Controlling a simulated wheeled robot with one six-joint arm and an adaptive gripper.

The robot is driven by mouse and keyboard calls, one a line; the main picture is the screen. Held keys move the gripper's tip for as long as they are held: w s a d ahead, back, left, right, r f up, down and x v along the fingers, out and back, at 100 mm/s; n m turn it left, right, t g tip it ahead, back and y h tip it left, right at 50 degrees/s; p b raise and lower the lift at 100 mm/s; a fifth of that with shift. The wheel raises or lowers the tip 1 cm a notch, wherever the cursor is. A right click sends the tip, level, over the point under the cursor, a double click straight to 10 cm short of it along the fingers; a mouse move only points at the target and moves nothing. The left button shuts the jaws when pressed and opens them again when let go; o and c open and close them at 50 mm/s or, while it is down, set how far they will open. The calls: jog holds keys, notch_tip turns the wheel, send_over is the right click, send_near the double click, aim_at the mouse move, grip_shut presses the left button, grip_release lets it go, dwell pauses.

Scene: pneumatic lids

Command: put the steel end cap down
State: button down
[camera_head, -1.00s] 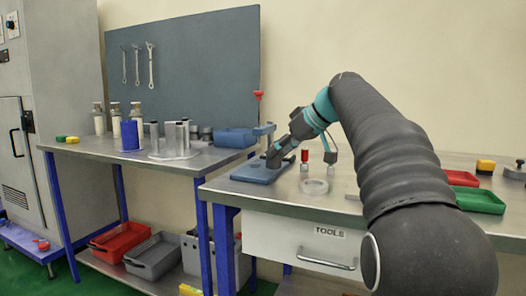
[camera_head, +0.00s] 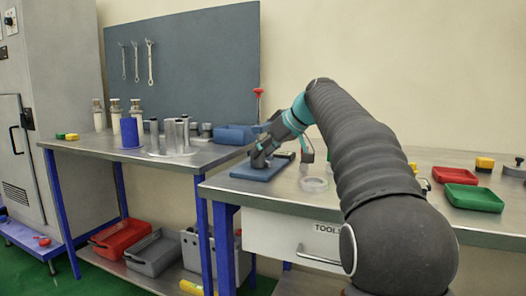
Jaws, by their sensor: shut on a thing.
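My gripper (camera_head: 260,160) is low over the blue base plate (camera_head: 247,172) at the left end of the near steel bench (camera_head: 400,195). Its fingers point down and left and are shut. The steel end cap cannot be made out as a separate shape; it is small and hidden at the fingertips. I cannot tell whether it touches the plate. A pale round ring (camera_head: 314,184) lies on the bench just right of the plate, apart from the gripper.
Red (camera_head: 454,175) and green (camera_head: 474,198) trays are at the right. The left bench holds a blue cylinder (camera_head: 130,133), steel cylinders (camera_head: 169,135) and a blue bin (camera_head: 236,134). The front strip of the near bench is clear.

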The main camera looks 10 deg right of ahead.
jog(key=shift+f, duration=0.15)
jog(key=c, duration=0.7)
grip_release()
jog(key=shift+o, duration=0.2)
jog(key=shift+r, duration=0.25)
jog(key=p+v, duration=0.1)
jog(key=v, duration=1.1)
jog(key=shift+f, duration=0.1)
